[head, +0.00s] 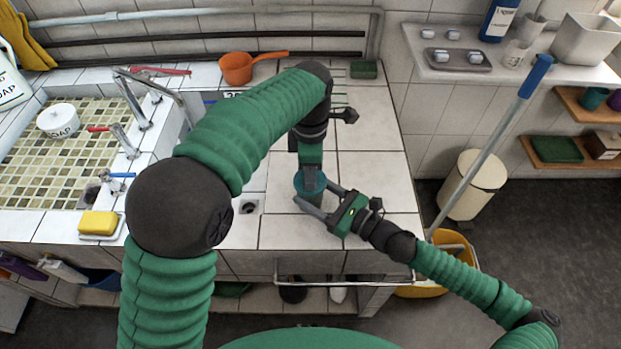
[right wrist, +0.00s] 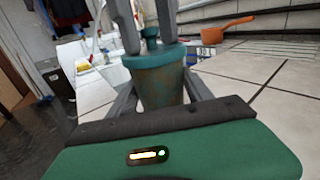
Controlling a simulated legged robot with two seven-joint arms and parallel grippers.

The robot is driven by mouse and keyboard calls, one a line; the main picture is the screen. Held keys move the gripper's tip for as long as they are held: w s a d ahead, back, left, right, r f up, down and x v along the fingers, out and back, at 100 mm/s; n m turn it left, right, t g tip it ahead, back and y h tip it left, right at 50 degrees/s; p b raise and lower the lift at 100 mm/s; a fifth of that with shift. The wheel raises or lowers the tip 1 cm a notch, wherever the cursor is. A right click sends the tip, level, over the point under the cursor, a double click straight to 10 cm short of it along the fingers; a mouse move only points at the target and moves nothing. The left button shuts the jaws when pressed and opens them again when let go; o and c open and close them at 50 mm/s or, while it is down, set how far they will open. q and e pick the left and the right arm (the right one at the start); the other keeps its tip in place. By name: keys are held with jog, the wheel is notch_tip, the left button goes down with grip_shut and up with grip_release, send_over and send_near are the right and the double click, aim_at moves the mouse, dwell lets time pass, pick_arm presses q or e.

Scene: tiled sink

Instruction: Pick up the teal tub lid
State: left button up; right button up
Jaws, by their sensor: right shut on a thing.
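The teal tub lid (right wrist: 155,54) sits on a dull green-brown tub (right wrist: 162,86) standing upright on the white tiled counter. The lid's small knob (right wrist: 151,32) stands up in the right wrist view. In the head view the lid (head: 301,184) is partly hidden by my left gripper (head: 311,180), which comes down from above. Its two fingers (right wrist: 148,40) stand apart on either side of the knob; I cannot tell whether they touch it. My right gripper (head: 313,194) is shut on the tub from the right front, with a finger on each side of its body.
An orange pan (head: 237,68) stands at the back of the counter. A sink basin with taps (head: 125,140) and a yellow sponge (head: 99,223) lie to the left. A mop handle (head: 490,145) leans at the right. The counter's right part is clear.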

pick_arm(q)
grip_shut()
dwell(0.3)
notch_tip(320, 180, up, 10)
dwell(0.4)
pick_arm(e)
jog(key=o, duration=1.6)
